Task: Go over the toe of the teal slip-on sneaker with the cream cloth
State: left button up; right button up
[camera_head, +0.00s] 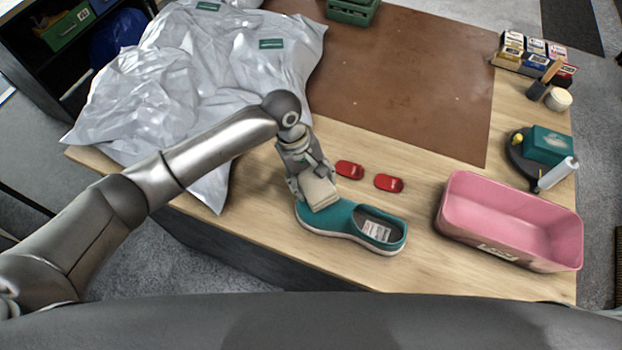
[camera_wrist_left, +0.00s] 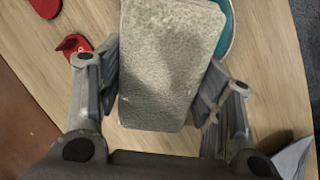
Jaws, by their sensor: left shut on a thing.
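The teal slip-on sneaker (camera_head: 340,219) lies on the wooden table in the head view, its toe to the left and its opening to the right. My left gripper (camera_head: 309,184) is shut on the cream cloth (camera_head: 319,193), a folded block that sits at the sneaker's toe and covers part of it. In the left wrist view the cloth (camera_wrist_left: 170,62) fills the space between the two fingers, and a strip of the sneaker (camera_wrist_left: 224,27) shows behind it. Whether the cloth presses on the toe is hard to tell. My right gripper is not in view.
Two small red objects (camera_head: 388,183) lie just behind the sneaker. A pink bin (camera_head: 457,232) stands to the right. A black tray (camera_head: 519,160) with a teal box and a white bottle is beyond it. Crumpled grey plastic (camera_head: 160,95) covers the table's left; a brown mat (camera_head: 410,80) lies behind.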

aim_at(306, 191)
pick_arm(q)
jog(key=shift+s+p, duration=0.1)
jog(key=shift+p, duration=0.2)
jog(key=shift+s+a+r+p, duration=0.1)
jog(key=shift+s+a+p, duration=0.2)
jog(key=shift+s+p, duration=0.35)
jog(key=shift+s+a+f, duration=0.25)
jog(key=shift+s+a, duration=0.1)
jog(key=shift+s, duration=0.35)
jog(key=shift+s+a+r, duration=0.1)
jog(key=shift+s+a, duration=0.25)
jog(key=shift+s, duration=0.45)
jog(key=shift+s+a, duration=0.4)
jog(key=shift+s, duration=0.35)
jog(key=shift+s+a+r, duration=0.1)
jog(key=shift+s+a, duration=0.25)
jog(key=shift+s, duration=0.45)
jog(key=shift+w+d, duration=0.45)
jog(key=shift+w, duration=0.55)
jog(key=shift+w+d, duration=0.45)
jog(key=shift+w, duration=0.5)
jog(key=shift+w+d, duration=0.45)
jog(key=shift+w, duration=0.55)
jog(key=shift+w+d, duration=0.25)
jog(key=shift+w, duration=0.2)
jog(key=shift+w+d, duration=0.2)
jog(key=shift+w, duration=0.25)
